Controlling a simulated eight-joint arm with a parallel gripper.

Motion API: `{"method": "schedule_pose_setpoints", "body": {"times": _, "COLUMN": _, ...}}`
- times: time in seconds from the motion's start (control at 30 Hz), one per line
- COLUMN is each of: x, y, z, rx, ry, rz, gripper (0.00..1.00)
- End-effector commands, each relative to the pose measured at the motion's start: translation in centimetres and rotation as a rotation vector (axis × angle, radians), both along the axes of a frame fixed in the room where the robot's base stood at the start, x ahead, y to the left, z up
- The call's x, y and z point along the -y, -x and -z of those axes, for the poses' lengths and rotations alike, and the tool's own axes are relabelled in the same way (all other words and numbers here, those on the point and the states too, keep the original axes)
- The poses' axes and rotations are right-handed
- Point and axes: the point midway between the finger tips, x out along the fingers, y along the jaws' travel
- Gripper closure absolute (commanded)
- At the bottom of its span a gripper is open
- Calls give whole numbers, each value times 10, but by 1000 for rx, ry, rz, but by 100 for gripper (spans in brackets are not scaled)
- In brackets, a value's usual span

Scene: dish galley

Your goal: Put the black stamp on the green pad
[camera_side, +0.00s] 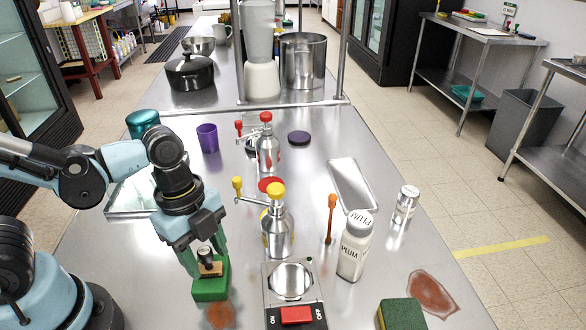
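A small stamp with a black knob and a tan base (210,268) is upright at the lower left of the side view. It is at the top of a green block (211,288), which looks like the green pad. I cannot tell whether its base rests on the block or hangs just above it. My gripper (207,257) points down over the block, with one finger on each side of the stamp. Whether the fingers press on the stamp is not clear.
A yellow-knobbed metal dispenser (277,230) stands close to the right of my gripper. Near it are a scale with a red switch (293,308), a white PLUM jar (355,246), a sponge (400,315) and a purple cup (208,138). A shallow metal tray (352,185) lies beyond.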

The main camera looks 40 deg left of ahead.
Motion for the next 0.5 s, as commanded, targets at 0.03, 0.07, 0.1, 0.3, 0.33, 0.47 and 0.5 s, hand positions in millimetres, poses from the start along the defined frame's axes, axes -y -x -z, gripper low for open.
{"method": "schedule_pose_setpoints", "body": {"times": 0.03, "x": 0, "y": 0, "z": 0, "rx": 0, "ry": 0, "rz": 0, "gripper": 50}}
{"method": "schedule_pose_setpoints", "body": {"times": 0.07, "x": 0, "y": 0, "z": 0, "rx": 0, "ry": 0, "rz": 0, "gripper": 50}}
{"method": "schedule_pose_setpoints", "body": {"times": 0.1, "x": 0, "y": 0, "z": 0, "rx": 0, "ry": 0, "rz": 0, "gripper": 50}}
{"method": "schedule_pose_setpoints", "body": {"times": 0.3, "x": 0, "y": 0, "z": -1, "rx": 0, "ry": 0, "rz": 0, "gripper": 50}}
{"method": "schedule_pose_setpoints", "body": {"times": 0.33, "x": 0, "y": 0, "z": -2, "rx": 0, "ry": 0, "rz": 0, "gripper": 50}}
{"method": "schedule_pose_setpoints", "body": {"times": 0.47, "x": -1, "y": 0, "z": -10, "rx": 0, "ry": 0, "rz": -1, "gripper": 50}}
{"method": "schedule_pose_setpoints", "body": {"times": 0.5, "x": -2, "y": 0, "z": -14, "rx": 0, "ry": 0, "rz": -1, "gripper": 50}}
